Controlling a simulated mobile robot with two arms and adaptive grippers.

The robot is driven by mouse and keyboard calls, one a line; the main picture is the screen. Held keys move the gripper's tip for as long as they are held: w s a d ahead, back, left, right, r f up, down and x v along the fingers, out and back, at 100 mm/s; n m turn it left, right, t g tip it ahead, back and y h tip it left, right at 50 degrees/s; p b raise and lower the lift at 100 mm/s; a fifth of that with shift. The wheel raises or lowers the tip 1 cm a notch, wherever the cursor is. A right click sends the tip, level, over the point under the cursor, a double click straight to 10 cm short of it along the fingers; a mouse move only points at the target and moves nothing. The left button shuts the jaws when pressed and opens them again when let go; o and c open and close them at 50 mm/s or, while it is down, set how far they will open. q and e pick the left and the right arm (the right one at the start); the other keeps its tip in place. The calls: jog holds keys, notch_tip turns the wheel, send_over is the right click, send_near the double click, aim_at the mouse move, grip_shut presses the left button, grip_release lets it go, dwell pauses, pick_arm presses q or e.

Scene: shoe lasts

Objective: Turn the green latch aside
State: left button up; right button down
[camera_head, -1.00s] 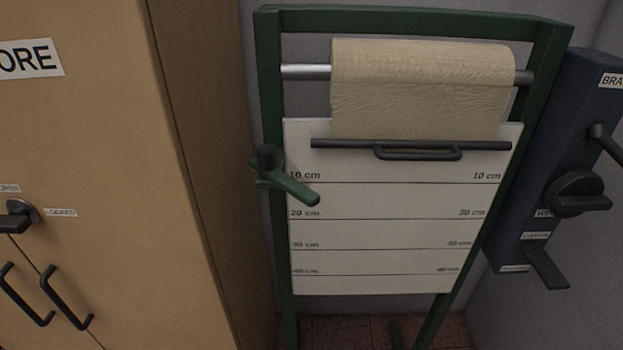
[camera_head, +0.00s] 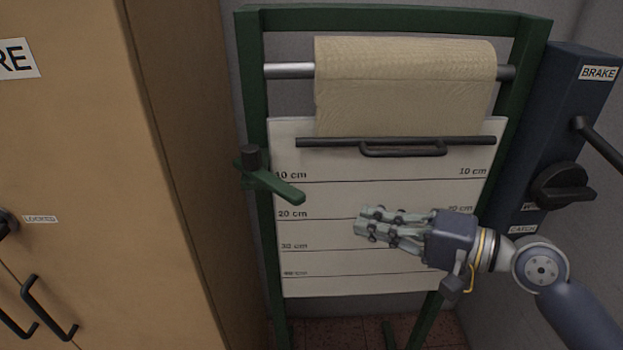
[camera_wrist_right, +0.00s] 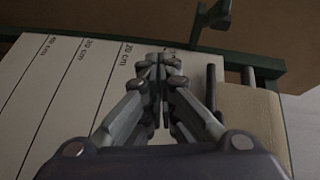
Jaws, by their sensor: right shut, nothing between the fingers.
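The green latch (camera_head: 272,187) sits on the left post of the green frame, with a dark knob on top. Its arm slants down to the right, over the left edge of the white scale board (camera_head: 330,268). My right gripper (camera_head: 360,226) is shut and empty in front of the board, to the right of the latch and a little lower, apart from it. In the right wrist view the shut fingers (camera_wrist_right: 158,62) point towards the board, and the latch (camera_wrist_right: 214,18) shows at the top. My left gripper is not in view.
A roll of beige material (camera_head: 405,85) hangs on a bar above the board, over a dark handle bar (camera_head: 400,148). A tan cabinet (camera_head: 90,130) stands close on the left. A blue panel (camera_head: 540,140) with a dark knob and levers is on the right.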

notch_tip(320, 180, up, 6)
jog(key=d+m+y, duration=0.1)
jog(key=m, duration=0.1)
jog(key=p, duration=0.8)
send_near(265, 170)
jog(key=w+a+f, duration=0.1)
jog(key=w, duration=0.2)
jog(key=shift+a+f+t, duration=0.1)
jog(key=shift+a+t, duration=0.05)
jog(key=shift+t, duration=0.25)
